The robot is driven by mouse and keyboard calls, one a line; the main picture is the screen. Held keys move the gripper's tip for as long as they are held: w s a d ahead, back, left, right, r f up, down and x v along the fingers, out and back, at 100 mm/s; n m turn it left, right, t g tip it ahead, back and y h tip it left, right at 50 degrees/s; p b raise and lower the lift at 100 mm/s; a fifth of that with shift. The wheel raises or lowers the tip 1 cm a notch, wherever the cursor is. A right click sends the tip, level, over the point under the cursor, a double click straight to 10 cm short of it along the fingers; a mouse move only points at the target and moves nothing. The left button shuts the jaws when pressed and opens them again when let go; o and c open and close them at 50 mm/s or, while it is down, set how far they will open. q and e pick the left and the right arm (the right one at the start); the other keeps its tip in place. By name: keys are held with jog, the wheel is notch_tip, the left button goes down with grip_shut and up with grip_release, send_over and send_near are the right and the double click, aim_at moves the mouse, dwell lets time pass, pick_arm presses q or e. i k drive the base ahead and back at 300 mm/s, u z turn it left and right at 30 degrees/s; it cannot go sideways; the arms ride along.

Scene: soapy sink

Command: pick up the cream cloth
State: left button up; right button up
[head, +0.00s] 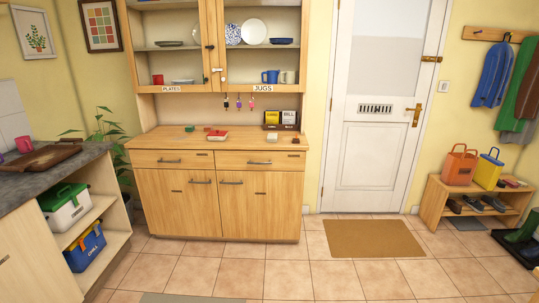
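No cream cloth can be made out for certain. A small flat cream-coloured item (258,135) lies on the right part of the wooden dresser's worktop (180,141); it is too small to tell whether it is cloth. Neither of my grippers is in view.
The dresser stands against the back wall, with a red item (217,135) on its worktop. A grey counter (40,178) with a wooden tray (42,160) is at the left. A low bench (432,205) stands at the right.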

aim_at(271, 137)
jog(key=i, duration=3.35)
jog(key=u, duration=1.2)
